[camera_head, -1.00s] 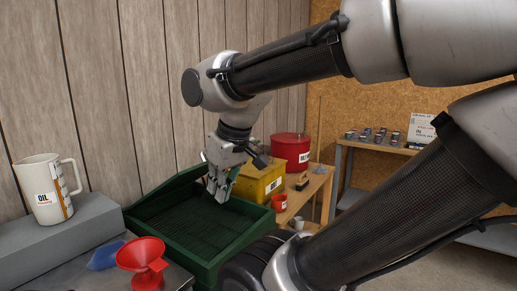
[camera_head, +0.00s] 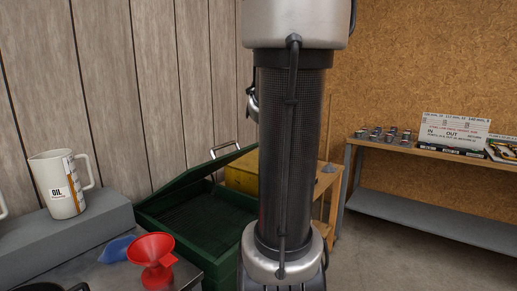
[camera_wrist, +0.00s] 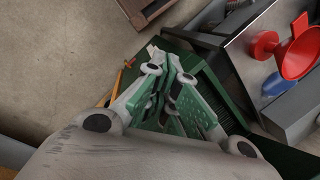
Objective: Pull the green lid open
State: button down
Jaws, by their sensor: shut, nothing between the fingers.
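The green box (camera_head: 212,259) stands left of centre in the head view, its dark ribbed inside partly showing. Its green lid (camera_head: 183,180) slants up at the back, raised from the box rather than flat on it. A pale metal handle (camera_head: 224,150) shows at the lid's upper end. My gripper is hidden behind my arm in the head view. In the wrist view my gripper (camera_wrist: 167,60), with green finger pads, is shut and empty. Green parts of the box (camera_wrist: 218,70) show behind and beside the fingers; I cannot tell whether they touch.
A yellow box (camera_head: 242,174) stands behind the green box on a wooden bench. A shelf (camera_head: 430,154) with small parts stands right.

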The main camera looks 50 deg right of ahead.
jog(key=d+f+m+t+y, duration=0.35)
jog(key=f+m+y, duration=0.2)
jog(key=m, duration=0.45)
jog(key=w+d+m+t+h, duration=0.3)
jog(key=w+d+m+t, duration=0.3)
jog(key=d+m+t, duration=0.55)
jog(key=w+d+r+m+t+h, duration=0.2)
jog(key=w+d+r+m+t, duration=0.15)
jog(key=d+r, duration=0.35)
jog(key=w+a+r, duration=0.1)
jog(key=w+r, duration=0.1)
jog(key=w, duration=0.4)
jog(key=w+a+r, duration=0.2)
jog(key=w+r, duration=0.1)
jog(key=w, duration=0.3)
jog(key=shift+w+r+n, duration=0.2)
jog(key=shift+r+n, duration=0.1)
jog(key=shift+t, duration=0.25)
